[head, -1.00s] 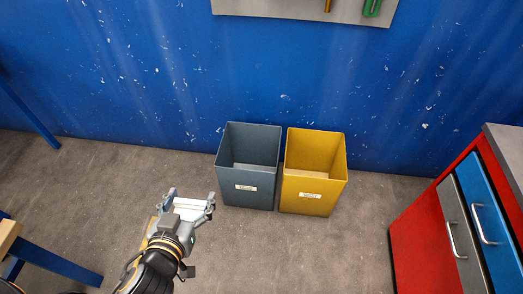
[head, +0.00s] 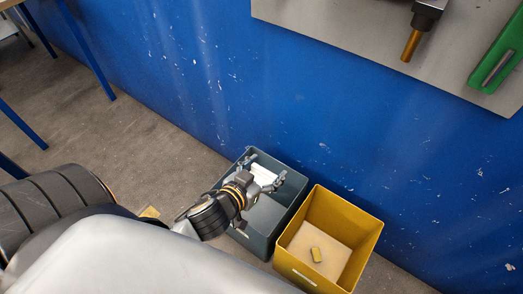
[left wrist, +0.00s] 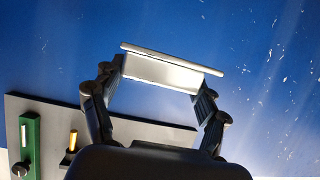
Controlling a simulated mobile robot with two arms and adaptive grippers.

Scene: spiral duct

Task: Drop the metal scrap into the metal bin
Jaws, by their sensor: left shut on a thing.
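My left gripper (head: 265,169) is shut on the metal scrap (head: 263,174), a pale silvery bent piece. The scrap spans between the two fingers and shows clearly in the left wrist view (left wrist: 165,72). In the head view, the gripper and scrap overlap the opening of the grey-blue bin (head: 259,245). Their exact height relative to its rim is hard to tell. The bin's label is not legible now, so I cannot read which bin is marked for metal. My right gripper is not in view.
A blue wall (head: 330,130) rises behind both. A grey tool panel (head: 340,20) hangs on it. Blue table legs (head: 85,50) stand at the left.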

